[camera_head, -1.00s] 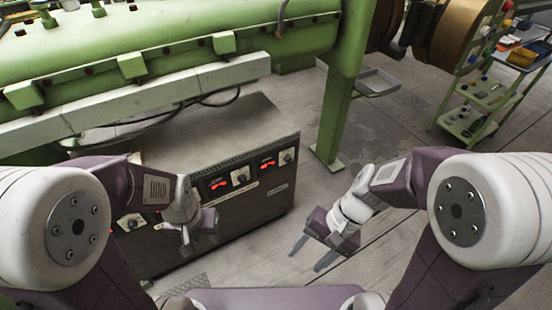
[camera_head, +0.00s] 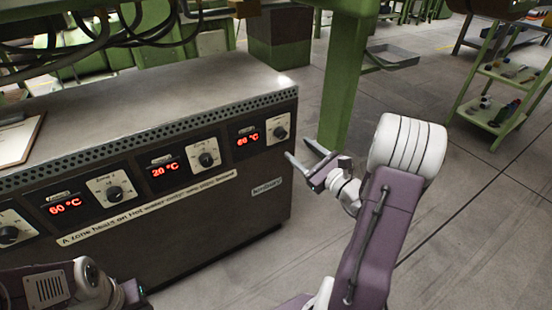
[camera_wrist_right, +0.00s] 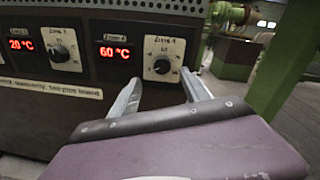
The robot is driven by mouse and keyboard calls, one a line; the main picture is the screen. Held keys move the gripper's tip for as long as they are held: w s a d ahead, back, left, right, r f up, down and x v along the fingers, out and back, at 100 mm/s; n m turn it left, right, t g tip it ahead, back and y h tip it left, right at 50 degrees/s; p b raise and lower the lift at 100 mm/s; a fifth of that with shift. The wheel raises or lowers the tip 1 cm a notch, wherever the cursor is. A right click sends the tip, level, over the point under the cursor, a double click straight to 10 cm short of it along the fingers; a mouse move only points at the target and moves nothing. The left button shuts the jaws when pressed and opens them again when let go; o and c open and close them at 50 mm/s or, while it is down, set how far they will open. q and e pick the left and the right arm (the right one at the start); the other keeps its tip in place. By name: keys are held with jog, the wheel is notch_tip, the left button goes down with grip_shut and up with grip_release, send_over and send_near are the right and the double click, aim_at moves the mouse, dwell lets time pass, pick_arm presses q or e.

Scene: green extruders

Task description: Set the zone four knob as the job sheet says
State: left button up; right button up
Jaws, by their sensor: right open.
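The zone four knob (camera_head: 280,132) is a black dial on a white plate at the right end of the dark control cabinet. It also shows in the right wrist view (camera_wrist_right: 162,66), beside a red display (camera_wrist_right: 114,52) reading 60 °C. My right gripper (camera_head: 298,148) is open and empty. Its fingers point at the panel just below and right of the knob, apart from it as far as I can tell. In the right wrist view the fingers spread below the knob. A paper sheet (camera_head: 18,140), perhaps the job sheet, lies on the cabinet's left top; its text is unreadable. My left gripper's fingers are out of sight.
Other zone knobs sit left along the panel, including one (camera_head: 206,159) beside a display (camera_head: 165,169) reading 20 °C. A green post (camera_head: 345,85) stands right of the cabinet. A green shelf cart (camera_head: 505,95) is farther right. The floor between is clear.

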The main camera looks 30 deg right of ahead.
aim_at(283, 136)
jog(key=w+b, duration=0.1)
jog(key=w, duration=0.1)
jog(key=w+b, duration=0.1)
jog(key=w, duration=0.4)
jog(key=shift+w+a+f+b, duration=0.3)
jog(key=shift+w+f+b, duration=0.05)
jog(key=shift+w+b, duration=0.05)
jog(key=shift+w+r, duration=0.1)
jog(key=shift+w, duration=0.35)
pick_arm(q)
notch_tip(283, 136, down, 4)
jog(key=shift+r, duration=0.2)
pick_arm(e)
grip_shut()
